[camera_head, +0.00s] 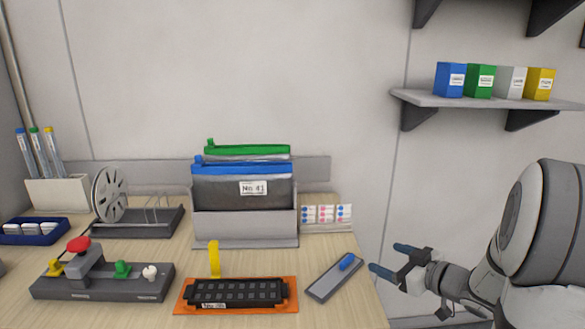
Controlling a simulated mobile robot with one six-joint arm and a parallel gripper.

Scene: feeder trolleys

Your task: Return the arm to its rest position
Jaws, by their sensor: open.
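My gripper (388,260) is at the lower right, off the right edge of the wooden table (345,285). Its two blue-tipped fingers are apart and point left, with nothing visible between them. My arm comes in from the right side, its large pale links filling the lower right corner. The fingertips are to the right of a flat grey block with a blue piece on it (334,279), apart from it.
On the table stand an orange tray with a black strip (289,304), a grey bin with files (245,224), a control box (105,285) and a reel (109,195). A wall shelf (480,101) with several small boxes is above my gripper.

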